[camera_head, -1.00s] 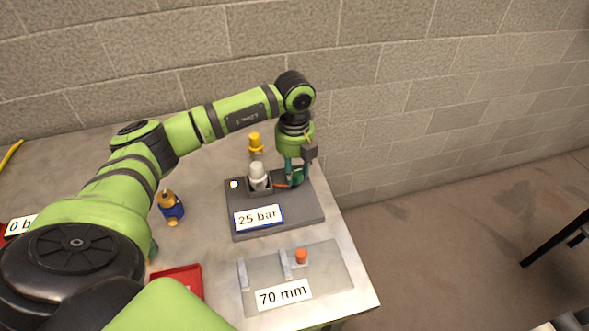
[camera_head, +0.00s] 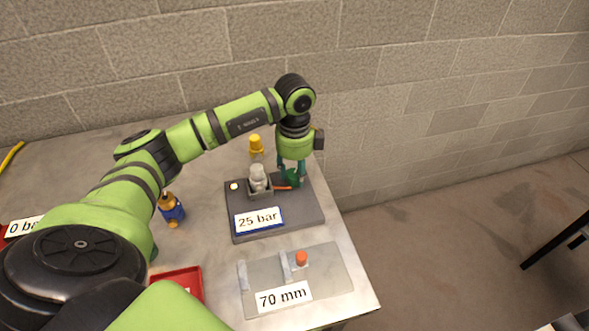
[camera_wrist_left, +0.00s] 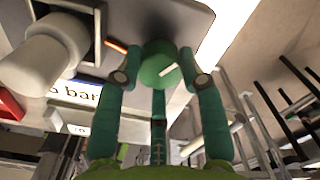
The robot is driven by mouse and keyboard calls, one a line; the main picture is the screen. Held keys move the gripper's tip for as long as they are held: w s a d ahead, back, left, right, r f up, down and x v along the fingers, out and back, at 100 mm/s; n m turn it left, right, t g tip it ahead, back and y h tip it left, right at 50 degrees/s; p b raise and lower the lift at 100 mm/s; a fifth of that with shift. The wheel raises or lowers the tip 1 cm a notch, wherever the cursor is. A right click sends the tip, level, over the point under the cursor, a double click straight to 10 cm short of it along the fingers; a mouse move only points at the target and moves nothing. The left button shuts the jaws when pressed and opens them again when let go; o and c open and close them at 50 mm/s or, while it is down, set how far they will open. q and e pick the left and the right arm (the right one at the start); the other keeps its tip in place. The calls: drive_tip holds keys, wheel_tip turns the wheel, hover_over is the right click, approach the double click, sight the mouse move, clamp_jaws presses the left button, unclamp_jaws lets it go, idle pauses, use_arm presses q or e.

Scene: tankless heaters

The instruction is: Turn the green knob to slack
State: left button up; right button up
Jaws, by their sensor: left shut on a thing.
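The green knob (camera_wrist_left: 158,66) is round with a white pointer line on its face, and it sits on the dark grey block labelled "25 bar" (camera_head: 297,215). My left gripper (camera_head: 292,178) reaches down from above onto it. In the head view the fingers partly hide the knob (camera_head: 293,178). An orange-red strip (camera_head: 281,188) lies beside the knob, towards the white cylinder. My right gripper is not in view.
A white cylinder (camera_head: 258,173) in a grey holder stands on the block, with a yellow-capped piece (camera_head: 256,144) behind. A "70 mm" plate (camera_head: 325,272) lies in front. A blue-and-orange bottle (camera_head: 171,210) and red tray (camera_head: 180,279) are left. The wall is close behind.

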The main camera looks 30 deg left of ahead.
sight(295, 174)
use_arm(q)
drive_tip(key=shift+s+d+f+n+p, duration=0.1)
drive_tip(key=shift+n+p, duration=0.1)
drive_tip(key=shift+n, duration=0.95)
drive_tip(key=shift+s+d+f+n+p, duration=0.1)
drive_tip(key=shift+n+p, duration=0.05)
drive_tip(key=shift+n, duration=1)
drive_tip(key=o, duration=1.1)
drive_tip(key=shift+w+a, duration=0.1)
drive_tip(key=shift+o, duration=0.2)
drive_tip(key=shift+r, duration=0.1)
drive_tip(key=shift+w+r, duration=0.1)
drive_tip(key=shift+r, duration=0.1)
wheel_tip(295, 174, up, 12)
drive_tip(key=shift+f, duration=0.2)
